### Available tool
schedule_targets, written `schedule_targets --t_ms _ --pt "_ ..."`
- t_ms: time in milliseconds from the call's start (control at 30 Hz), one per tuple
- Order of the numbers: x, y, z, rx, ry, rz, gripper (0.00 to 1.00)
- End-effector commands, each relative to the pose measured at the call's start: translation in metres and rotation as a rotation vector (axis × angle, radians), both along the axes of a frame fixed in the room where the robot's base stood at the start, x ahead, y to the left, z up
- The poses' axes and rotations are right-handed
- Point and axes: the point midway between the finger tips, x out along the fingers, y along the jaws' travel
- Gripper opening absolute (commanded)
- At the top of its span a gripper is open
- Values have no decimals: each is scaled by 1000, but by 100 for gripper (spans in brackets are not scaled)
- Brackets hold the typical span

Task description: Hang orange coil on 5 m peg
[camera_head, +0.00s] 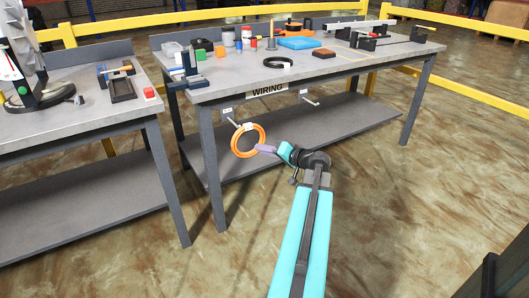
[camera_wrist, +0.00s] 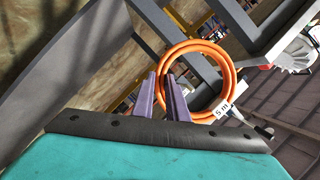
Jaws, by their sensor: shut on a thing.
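The orange coil (camera_head: 234,146) is a ring held upright in front of the table's left side, below the top. My gripper (camera_head: 262,148) is shut on the coil's right edge. In the wrist view the purple fingers (camera_wrist: 164,82) meet the left part of the coil (camera_wrist: 233,74). A white tag (camera_wrist: 222,111) reading "5 m" lies against the coil's rim there. The left peg (camera_head: 229,117) sticks out under the tabletop, its end close to the coil's upper left. I cannot tell whether they touch. A right peg (camera_head: 311,101) is empty. The peg labels are too small to read.
The WIRING table (camera_head: 215,92) has a lower shelf (camera_head: 290,137) behind the coil. A black coil (camera_head: 267,62), bins and tools stand on its top. A second table (camera_head: 60,128) is at the left. Open floor (camera_head: 400,200) lies to the right.

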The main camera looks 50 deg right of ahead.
Motion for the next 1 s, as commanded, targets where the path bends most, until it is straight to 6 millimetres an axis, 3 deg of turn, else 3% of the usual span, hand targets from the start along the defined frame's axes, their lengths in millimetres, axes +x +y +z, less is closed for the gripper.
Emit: schedule_targets --t_ms 1000 --pt "43 -18 -1 0 -2 0 0"
